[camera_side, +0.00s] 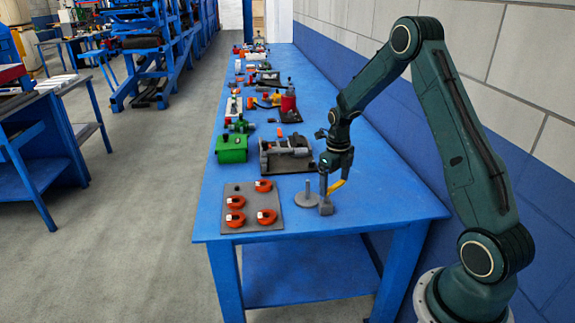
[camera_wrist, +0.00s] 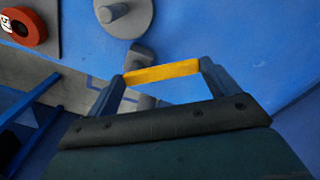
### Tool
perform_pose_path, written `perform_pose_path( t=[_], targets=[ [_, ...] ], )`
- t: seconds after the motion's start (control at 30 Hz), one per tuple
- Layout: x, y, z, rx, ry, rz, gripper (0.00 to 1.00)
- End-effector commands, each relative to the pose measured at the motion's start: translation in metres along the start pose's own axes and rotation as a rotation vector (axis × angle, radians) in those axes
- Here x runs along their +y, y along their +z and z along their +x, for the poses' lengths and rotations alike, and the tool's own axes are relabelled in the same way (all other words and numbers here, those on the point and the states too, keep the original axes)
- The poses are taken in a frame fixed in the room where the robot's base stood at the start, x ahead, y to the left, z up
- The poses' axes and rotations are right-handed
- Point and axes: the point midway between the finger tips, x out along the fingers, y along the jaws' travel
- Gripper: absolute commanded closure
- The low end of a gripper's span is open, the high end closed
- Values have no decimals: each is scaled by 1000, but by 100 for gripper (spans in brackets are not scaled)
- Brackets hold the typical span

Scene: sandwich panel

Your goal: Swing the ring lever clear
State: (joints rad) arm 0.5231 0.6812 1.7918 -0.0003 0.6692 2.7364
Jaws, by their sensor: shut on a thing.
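My gripper (camera_wrist: 160,75) is shut on a yellow bar (camera_wrist: 162,73), which spans the space between the two fingers in the wrist view. A grey disc with an upright post (camera_side: 306,197) stands just left of my gripper. No ring on the yellow bar is visible.
A grey plate (camera_side: 252,221) with several orange-red rings (camera_side: 267,217) lies at the front left of the blue table (camera_side: 370,222). A grey fixture (camera_side: 287,153) and a green box (camera_side: 231,148) stand behind. The table right of my gripper is clear to the wall.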

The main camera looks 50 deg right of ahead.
Motion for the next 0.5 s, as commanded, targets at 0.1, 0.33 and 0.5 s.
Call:
perform_pose_path(
  t=[0.1,0.33,0.5],
  targets=[
    [0,-2,-2,-2,-1,70,54],
    [0,-5,-2,-2,-1,150,54],
    [0,-6,-2,-3,-1,168,54]
  ],
)
